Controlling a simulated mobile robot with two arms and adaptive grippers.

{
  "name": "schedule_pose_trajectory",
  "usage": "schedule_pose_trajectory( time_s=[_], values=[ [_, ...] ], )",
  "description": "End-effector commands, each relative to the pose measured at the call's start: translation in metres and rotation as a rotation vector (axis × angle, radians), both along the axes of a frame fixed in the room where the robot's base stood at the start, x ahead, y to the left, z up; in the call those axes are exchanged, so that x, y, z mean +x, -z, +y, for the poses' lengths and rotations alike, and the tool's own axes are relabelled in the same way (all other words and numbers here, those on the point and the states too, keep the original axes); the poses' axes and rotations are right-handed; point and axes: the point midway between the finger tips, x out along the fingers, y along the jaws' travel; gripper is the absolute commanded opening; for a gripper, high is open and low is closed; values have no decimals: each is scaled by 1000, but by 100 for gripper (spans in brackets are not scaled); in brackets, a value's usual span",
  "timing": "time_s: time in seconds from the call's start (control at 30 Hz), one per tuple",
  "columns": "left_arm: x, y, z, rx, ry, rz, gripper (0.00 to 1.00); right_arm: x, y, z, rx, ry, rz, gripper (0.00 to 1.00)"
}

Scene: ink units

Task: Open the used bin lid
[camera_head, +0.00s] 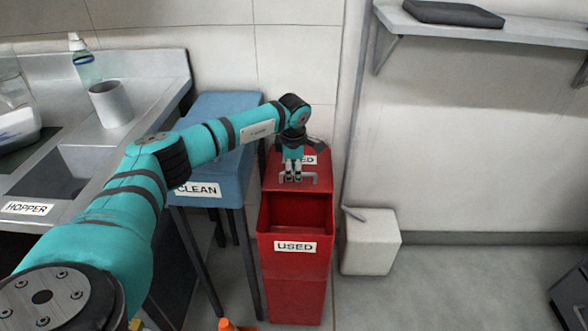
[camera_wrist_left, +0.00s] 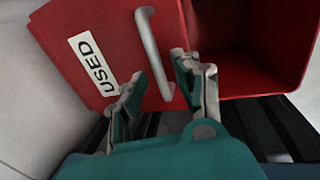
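The red used bin (camera_head: 292,285) stands on the floor with a USED label on its front. Its red lid (camera_head: 272,172) is raised at the back, and the front opening shows the empty-looking inside. The lid also shows in the left wrist view (camera_wrist_left: 100,25), with a USED label and a grey bar handle (camera_wrist_left: 148,40). My left gripper (camera_head: 292,178) is at the lid's handle. In the left wrist view its fingers (camera_wrist_left: 158,72) are apart, one on each side of the handle; contact is unclear. My right gripper is out of view.
The blue CLEAN bin (camera_head: 225,110) on legs stands left of the used bin. A steel counter (camera_head: 150,75) with a sink is further left. A white box (camera_head: 370,240) is close on the right. A wall shelf (camera_head: 480,30) hangs above.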

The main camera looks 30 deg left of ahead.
Motion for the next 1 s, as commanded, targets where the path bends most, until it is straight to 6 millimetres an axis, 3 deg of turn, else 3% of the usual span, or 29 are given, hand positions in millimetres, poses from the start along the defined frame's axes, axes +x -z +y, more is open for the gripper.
schedule_pose_trajectory(
  time_s=[0.37,0.8,1.0],
  values=[
    [-1,-8,-1,1,0,-1,34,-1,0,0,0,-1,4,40],
    [-15,-93,-10,0,1,-3,34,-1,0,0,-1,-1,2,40],
    [-19,-114,-12,1,0,-1,34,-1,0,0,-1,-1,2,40]
  ],
)
